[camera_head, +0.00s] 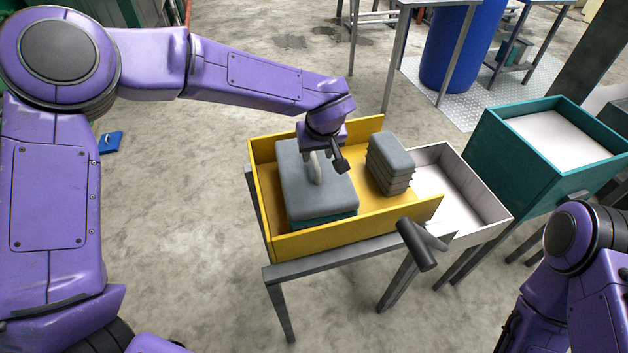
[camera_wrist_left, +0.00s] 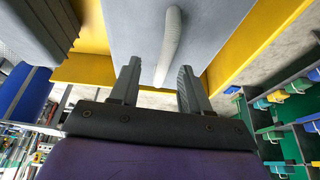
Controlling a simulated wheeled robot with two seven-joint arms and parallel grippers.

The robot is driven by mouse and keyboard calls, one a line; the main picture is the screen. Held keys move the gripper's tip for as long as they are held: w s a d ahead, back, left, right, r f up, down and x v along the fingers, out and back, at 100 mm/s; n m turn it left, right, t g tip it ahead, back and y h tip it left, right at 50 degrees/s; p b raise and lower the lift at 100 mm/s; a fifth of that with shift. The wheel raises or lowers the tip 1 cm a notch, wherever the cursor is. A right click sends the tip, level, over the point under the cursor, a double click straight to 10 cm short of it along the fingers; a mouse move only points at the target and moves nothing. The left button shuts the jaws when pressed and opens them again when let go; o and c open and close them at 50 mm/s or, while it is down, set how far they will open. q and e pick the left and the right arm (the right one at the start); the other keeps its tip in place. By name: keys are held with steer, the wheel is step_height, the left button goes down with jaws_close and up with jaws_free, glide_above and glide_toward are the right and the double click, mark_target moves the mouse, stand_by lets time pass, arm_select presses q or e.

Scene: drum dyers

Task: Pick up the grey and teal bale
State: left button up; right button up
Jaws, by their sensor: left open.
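The grey and teal bale (camera_head: 330,194) lies in the left part of a yellow tray (camera_head: 350,234). Its top is grey, a teal layer shows below, and a pale handle (camera_head: 316,168) stands on top. My left gripper (camera_head: 324,154) is over the bale at the handle, open. In the left wrist view, my left gripper's two fingers (camera_wrist_left: 157,82) stand apart with the curved handle (camera_wrist_left: 168,45) showing between them; the grey bale face (camera_wrist_left: 132,28) lies beyond. Contact with the handle cannot be told. My right arm shows at the lower right, but its gripper is out of view.
A stack of smaller grey pads (camera_head: 391,163) sits in the tray's right part. A white bin (camera_head: 463,205) and a teal bin (camera_head: 540,165) stand to the right. A dark grey cylinder (camera_head: 416,246) sticks out at the tray's front right corner. Floor at left is mostly clear.

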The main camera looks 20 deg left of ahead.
mark_target(314, 154)
arm_select(q)
steer(key=x, duration=0.1)
steer(key=p+x, duration=0.1)
steer(key=x, duration=0.1)
steer(key=shift+a+f, duration=0.25)
steer(key=shift+a, duration=0.1)
steer(key=shift+w+f, duration=0.35)
steer(key=shift+f, duration=0.05)
steer(key=shift+s+a+r, duration=0.1)
jaws_close()
stand_by(0.5)
steer(key=shift+w+r, duration=0.15)
steer(key=shift+w, duration=0.05)
